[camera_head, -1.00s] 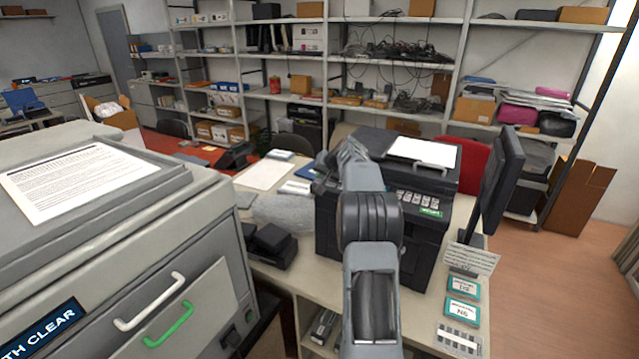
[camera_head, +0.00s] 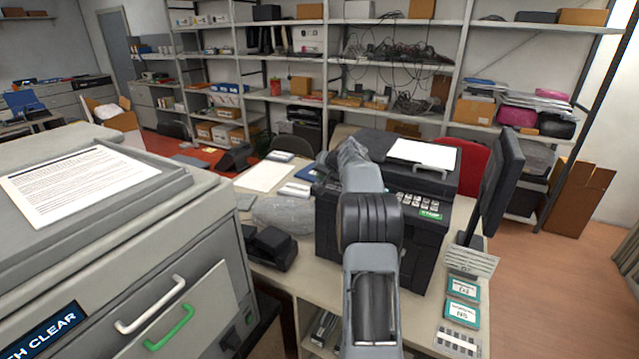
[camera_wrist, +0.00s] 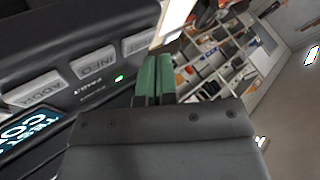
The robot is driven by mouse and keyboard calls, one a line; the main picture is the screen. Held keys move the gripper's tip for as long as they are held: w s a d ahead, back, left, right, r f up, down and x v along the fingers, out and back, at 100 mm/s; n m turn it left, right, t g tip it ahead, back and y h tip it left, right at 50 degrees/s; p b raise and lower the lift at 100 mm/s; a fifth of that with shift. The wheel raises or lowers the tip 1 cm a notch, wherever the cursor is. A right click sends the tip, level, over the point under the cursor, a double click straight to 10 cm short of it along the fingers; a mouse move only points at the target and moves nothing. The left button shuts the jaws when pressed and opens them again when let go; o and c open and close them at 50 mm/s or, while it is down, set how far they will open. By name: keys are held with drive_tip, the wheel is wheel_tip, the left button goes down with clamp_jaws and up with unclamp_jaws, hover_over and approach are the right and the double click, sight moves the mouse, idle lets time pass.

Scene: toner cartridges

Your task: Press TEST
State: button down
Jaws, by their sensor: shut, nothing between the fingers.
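The black printer (camera_head: 340,235) stands on the table, with a panel of several light grey buttons (camera_head: 418,201) and a small green display (camera_head: 430,215). A dark display (camera_wrist: 28,132) carries letters that seem to begin with TEST. A small green light (camera_wrist: 119,78) glows on the panel. My gripper (camera_wrist: 153,72) is shut and empty, its green fingers beside the panel's end. Contact with a button cannot be told. The arm hides the gripper in the head view.
A large grey machine (camera_head: 205,235) with white and green handles fills the left. A monitor (camera_head: 497,185) stands right of the printer. A small sign (camera_head: 470,262) and teal-edged cards (camera_head: 462,287) lie at the table's front right. Shelves (camera_head: 400,62) line the back wall.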

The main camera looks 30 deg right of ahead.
drive_tip(key=shift+r, duration=0.4)
wheel_tip(320, 180, up, 5)
drive_tip(key=p, duration=0.4)
drive_tip(key=shift+f, duration=0.1)
idle(0.8)
